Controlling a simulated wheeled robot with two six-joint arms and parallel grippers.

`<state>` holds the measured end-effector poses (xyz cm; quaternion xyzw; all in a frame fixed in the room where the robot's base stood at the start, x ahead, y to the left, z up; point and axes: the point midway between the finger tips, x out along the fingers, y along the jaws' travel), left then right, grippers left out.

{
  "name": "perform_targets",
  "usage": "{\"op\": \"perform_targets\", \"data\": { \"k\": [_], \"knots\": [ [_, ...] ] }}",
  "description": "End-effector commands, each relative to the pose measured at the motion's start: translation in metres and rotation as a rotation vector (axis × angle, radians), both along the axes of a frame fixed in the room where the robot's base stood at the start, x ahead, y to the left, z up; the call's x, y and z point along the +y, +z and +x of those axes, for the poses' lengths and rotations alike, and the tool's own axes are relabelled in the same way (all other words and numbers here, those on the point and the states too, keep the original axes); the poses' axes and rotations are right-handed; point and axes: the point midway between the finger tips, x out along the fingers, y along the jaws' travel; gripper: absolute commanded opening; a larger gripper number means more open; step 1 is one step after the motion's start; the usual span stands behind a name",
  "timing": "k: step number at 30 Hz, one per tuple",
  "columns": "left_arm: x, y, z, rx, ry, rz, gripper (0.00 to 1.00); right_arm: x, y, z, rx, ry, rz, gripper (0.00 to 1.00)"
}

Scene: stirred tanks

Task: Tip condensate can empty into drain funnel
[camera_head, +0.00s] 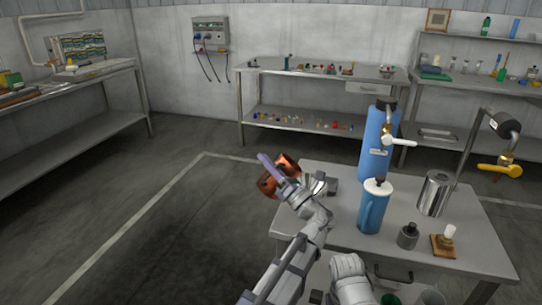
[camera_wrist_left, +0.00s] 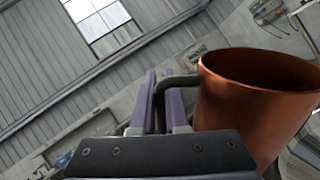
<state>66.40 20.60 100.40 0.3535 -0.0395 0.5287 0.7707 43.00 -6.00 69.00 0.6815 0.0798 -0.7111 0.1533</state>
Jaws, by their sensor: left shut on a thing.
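The condensate can is a copper-coloured cup (camera_head: 284,168) with a dark handle. In the head view it is held in the air off the left edge of the near table and looks tilted. My left gripper (camera_head: 272,168) has its purple fingers shut on the handle. In the left wrist view the can (camera_wrist_left: 252,105) fills the right side, with its round rim and part of its inside showing. The fingers (camera_wrist_left: 160,105) are around the handle beside it. Its contents cannot be made out. I cannot pick out the drain funnel with certainty. My right gripper is not in view.
The near table (camera_head: 465,245) holds a blue jug (camera_head: 373,208), a tall blue cylinder (camera_head: 375,145), a steel vessel (camera_head: 435,193), a dark weight-like piece (camera_head: 407,237) and a wooden block (camera_head: 443,245). A yellow-handled valve (camera_head: 500,170) overhangs its right side. The floor at left is clear.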

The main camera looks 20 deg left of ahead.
Motion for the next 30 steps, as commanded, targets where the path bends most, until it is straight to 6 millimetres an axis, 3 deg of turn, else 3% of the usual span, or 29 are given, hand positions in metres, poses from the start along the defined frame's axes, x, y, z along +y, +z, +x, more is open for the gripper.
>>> {"op": "perform_targets", "data": {
  "k": [5,18,30],
  "knots": [
    [0.006,-0.01,-0.003,-0.058,0.0,-0.109,0.0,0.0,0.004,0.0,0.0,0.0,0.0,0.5],
    [0.008,-0.036,-0.004,-0.269,-0.001,-0.506,0.0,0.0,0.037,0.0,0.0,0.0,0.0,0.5],
    [0.009,-0.049,-0.005,-0.339,0.001,-0.636,0.0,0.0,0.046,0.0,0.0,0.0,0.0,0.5]
  ]
}}
